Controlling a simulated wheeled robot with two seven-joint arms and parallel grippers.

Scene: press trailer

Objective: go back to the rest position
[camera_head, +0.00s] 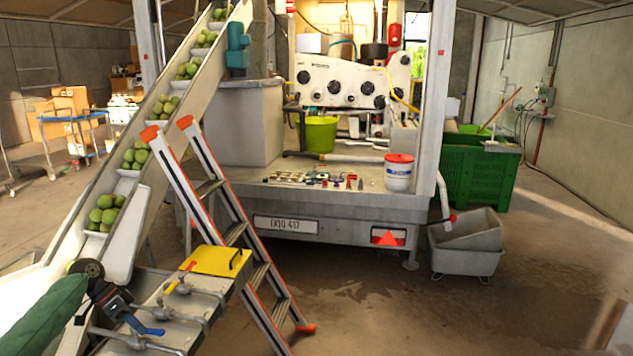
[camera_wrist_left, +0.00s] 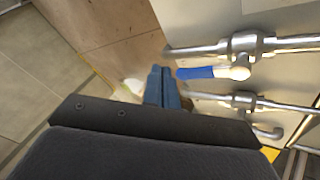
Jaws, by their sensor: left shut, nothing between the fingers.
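My left gripper (camera_head: 122,308) is at the lower left in the head view, its arm in a green sleeve coming from the left edge. It is beside a blue valve lever (camera_head: 150,329) on a metal bench with pipes and valves (camera_head: 170,305). In the left wrist view the gripper's two blue-grey fingers (camera_wrist_left: 162,88) are together with nothing between them. The blue lever (camera_wrist_left: 195,72) shows just right of the fingertips there, and I cannot tell whether they touch. My right gripper is not in view.
A yellow clipboard-like plate (camera_head: 217,261) lies on the bench. An orange-and-grey ladder (camera_head: 235,230) leans on the trailer (camera_head: 340,205). A conveyor with green fruit (camera_head: 135,160) rises at left. Grey tubs (camera_head: 467,245) stand at right. The floor in front is clear.

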